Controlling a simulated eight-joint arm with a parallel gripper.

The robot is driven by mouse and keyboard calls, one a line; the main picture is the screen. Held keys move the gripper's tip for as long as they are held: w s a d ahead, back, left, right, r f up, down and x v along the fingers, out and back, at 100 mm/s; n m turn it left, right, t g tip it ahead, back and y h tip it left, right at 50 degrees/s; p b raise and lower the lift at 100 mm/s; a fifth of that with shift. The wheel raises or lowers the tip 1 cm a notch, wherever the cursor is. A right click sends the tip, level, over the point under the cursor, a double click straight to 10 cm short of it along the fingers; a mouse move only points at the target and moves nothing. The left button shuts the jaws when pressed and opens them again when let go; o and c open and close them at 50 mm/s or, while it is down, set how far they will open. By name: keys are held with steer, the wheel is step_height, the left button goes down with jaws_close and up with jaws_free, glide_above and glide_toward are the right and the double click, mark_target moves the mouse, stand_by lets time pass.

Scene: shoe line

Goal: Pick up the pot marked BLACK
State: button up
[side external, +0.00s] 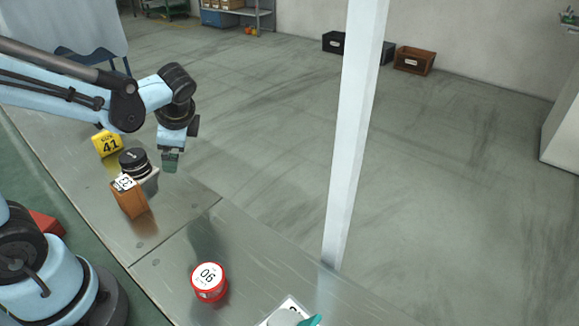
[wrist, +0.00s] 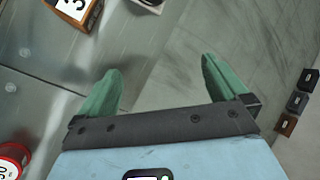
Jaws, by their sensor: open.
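A round black pot (side external: 133,160) stands on a white base on the metal bench in the side view; any lettering on it is too small to read. My gripper (side external: 171,161) hangs just to the right of the pot in the picture, apart from it, and holds nothing. In the wrist view my gripper's (wrist: 162,85) green fingers are wide apart with nothing between them. The pot itself does not clearly show there; only the edge of a white piece (wrist: 149,4) shows at the top.
An orange-brown block (side external: 131,203) with a number stands close in front of the pot. A yellow piece (side external: 107,144) marked 41 is behind it. A red tin (side external: 209,283) stands nearer the camera. A white post (side external: 355,130) rises beyond the bench. Bare bench lies between block and tin.

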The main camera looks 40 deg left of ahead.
mark_target(133, 155)
steer(key=s+a+f+m+g+y, duration=0.1)
steer(key=a+g, duration=0.1)
steer(key=a, duration=0.2)
steer(key=s+a+f+m+g+y, duration=0.1)
steer(key=a+f+m+g+y, duration=0.1)
steer(key=a, duration=0.1)
steer(key=s+a+f+m+g+y, duration=0.1)
steer(key=a+f+g, duration=0.1)
steer(key=a, duration=0.2)
steer(key=shift+s+a+f+m+y, duration=0.1)
steer(key=shift+a+f+m+y, duration=0.1)
steer(key=shift+a+m+y, duration=0.15)
steer(key=shift+x, duration=2.85)
steer(key=shift+d+f, duration=0.15)
steer(key=shift+f, duration=0.05)
steer(key=shift+c, duration=0.2)
steer(key=c, duration=1.7)
